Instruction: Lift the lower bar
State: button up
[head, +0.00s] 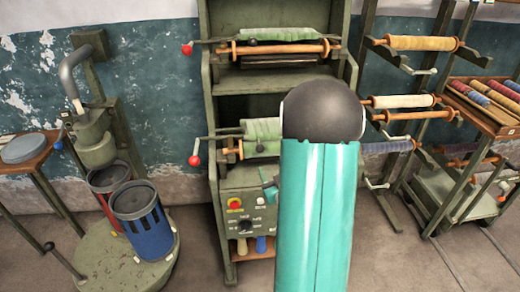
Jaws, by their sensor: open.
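A green cabinet-like machine (211,100) stands in the middle of the head view, with two levels of bars. The lower bar (222,136) is at mid-height, with a red ball (194,160) on a short crank at its left end. A pale green cloth (258,130) lies over it, and a wooden roller end (229,151) shows just below. My teal arm with its dark rounded joint covers the right part of this level, so the bar's right end is hidden. My gripper is not visible. A small teal piece shows left of the arm at panel height; I cannot tell what it is.
The upper bar with a wooden roller (280,48) has its own red ball (187,49). A control panel (246,212) sits below. A press stand with a blue bin (143,222) is left. Yarn racks (410,101) and a cart (465,190) are right. Floor at front right is partly clear.

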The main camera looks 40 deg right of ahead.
aim_at(262, 152)
jog(key=x, duration=1.1)
jog(key=shift+w+d, duration=0.1)
jog(key=shift+w, duration=0.25)
jog(key=shift+r, duration=0.1)
grip_shut()
